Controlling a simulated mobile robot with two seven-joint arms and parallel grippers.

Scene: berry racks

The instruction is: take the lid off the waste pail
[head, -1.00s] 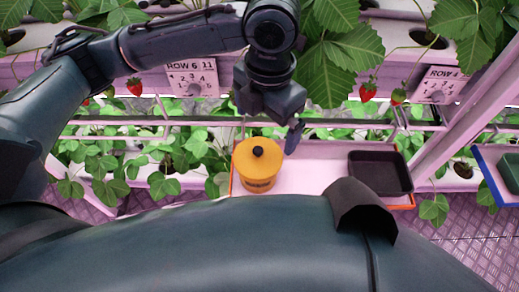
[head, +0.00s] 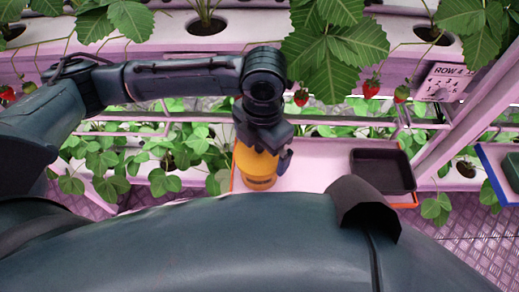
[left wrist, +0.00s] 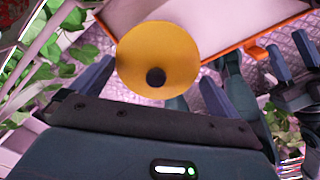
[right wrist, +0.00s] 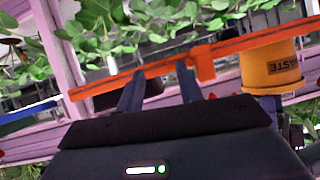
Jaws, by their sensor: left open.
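The waste pail (head: 254,170) is a yellow-orange tub standing upright at the left end of a pale tray. Its lid is mostly hidden by my left gripper in the head view. In the left wrist view the round yellow lid (left wrist: 160,45) with its black knob (left wrist: 155,77) shows from above. My left gripper (head: 264,157) is open over the lid, its fingers on either side of the knob; I cannot tell if they touch it. My right gripper (right wrist: 160,80) is open and empty in its wrist view, where the pail (right wrist: 272,68) stands to the right.
The pale tray (head: 315,178) has an orange rim and a black bin (head: 382,171) at its right end. Plant racks with strawberries and leaves hang behind my left arm. A blue-edged tray (head: 490,165) is at the far right. The tray's middle is clear.

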